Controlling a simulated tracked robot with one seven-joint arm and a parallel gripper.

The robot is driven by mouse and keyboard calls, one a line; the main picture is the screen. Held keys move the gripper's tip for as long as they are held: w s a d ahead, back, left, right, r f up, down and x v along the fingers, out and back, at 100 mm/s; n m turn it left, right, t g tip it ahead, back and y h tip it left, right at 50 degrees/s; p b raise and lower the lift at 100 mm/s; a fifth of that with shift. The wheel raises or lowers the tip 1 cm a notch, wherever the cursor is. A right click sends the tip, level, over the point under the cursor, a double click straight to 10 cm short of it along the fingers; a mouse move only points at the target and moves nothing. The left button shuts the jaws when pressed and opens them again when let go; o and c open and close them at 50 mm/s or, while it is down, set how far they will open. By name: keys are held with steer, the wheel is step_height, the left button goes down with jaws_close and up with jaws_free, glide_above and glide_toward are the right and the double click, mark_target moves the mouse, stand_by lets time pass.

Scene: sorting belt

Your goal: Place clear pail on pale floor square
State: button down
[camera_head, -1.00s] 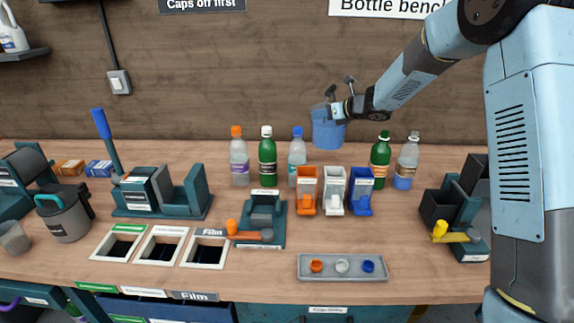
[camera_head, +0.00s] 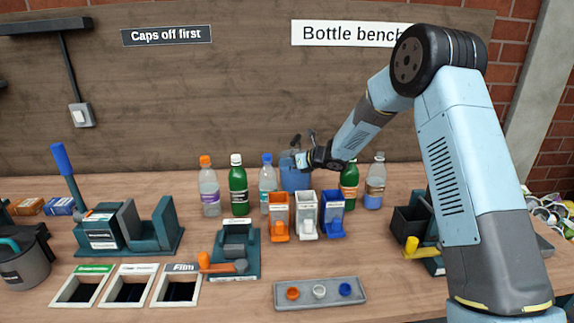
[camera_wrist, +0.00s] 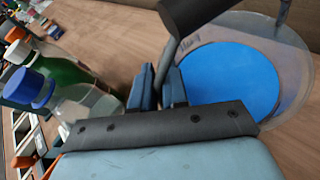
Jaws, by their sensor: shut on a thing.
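The clear pail (camera_head: 297,177) shows as a bluish see-through bucket behind the bottle row in the head view. In the wrist view its clear rim (camera_wrist: 292,60) surrounds a flat blue surface. My gripper (camera_head: 303,160) is at the pail's upper edge. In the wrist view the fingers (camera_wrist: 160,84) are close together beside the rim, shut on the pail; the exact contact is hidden. A dark grey bar crosses in front of the rim. I cannot tell whether the pail's bottom touches the bench. No pale floor square is in view.
Several capped bottles (camera_head: 238,190) stand left of the pail, and a green bottle (camera_head: 349,190) and a clear one (camera_head: 375,185) stand right. Orange, white and blue bins (camera_head: 307,222) stand in front. A cap tray (camera_head: 320,293) lies near the bench's front edge.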

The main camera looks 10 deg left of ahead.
steer(key=shift+f, duration=0.35)
steer(key=c, duration=1.1)
jaws_free()
steer(key=v, duration=1.2)
steer(key=shift+s, duration=0.1)
